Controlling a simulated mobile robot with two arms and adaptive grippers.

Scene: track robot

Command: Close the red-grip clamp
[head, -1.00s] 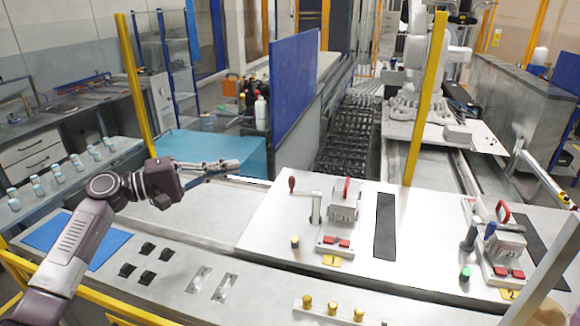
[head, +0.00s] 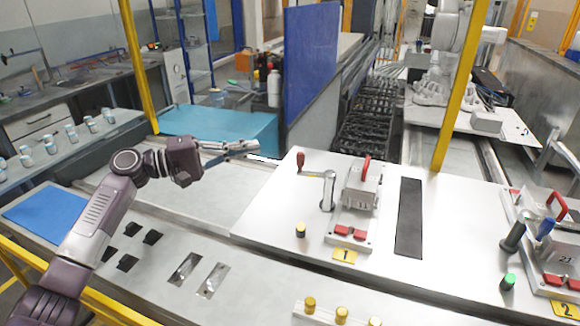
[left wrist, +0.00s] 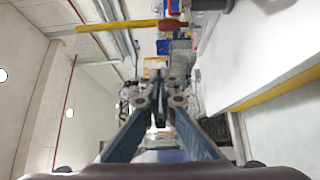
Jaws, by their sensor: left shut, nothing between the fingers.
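The red-grip clamp (head: 327,190) stands at the left of station 1 on the white plate. Its lever reaches out to the left and ends in a dark red grip (head: 301,163). A red knob, likely this grip, also shows near the top of the left wrist view (left wrist: 172,24). My left gripper (head: 254,147) is shut and empty, left of the grip and apart from it. Its fingers converge in the left wrist view (left wrist: 160,101). My right gripper is not in view.
Right of the clamp is a block with a red handle (head: 365,168). A yellow-topped peg (head: 300,230) stands in front. A second clamp with a blue grip (head: 545,228) is at station 2. A yellow post (head: 459,85) rises behind the plate.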

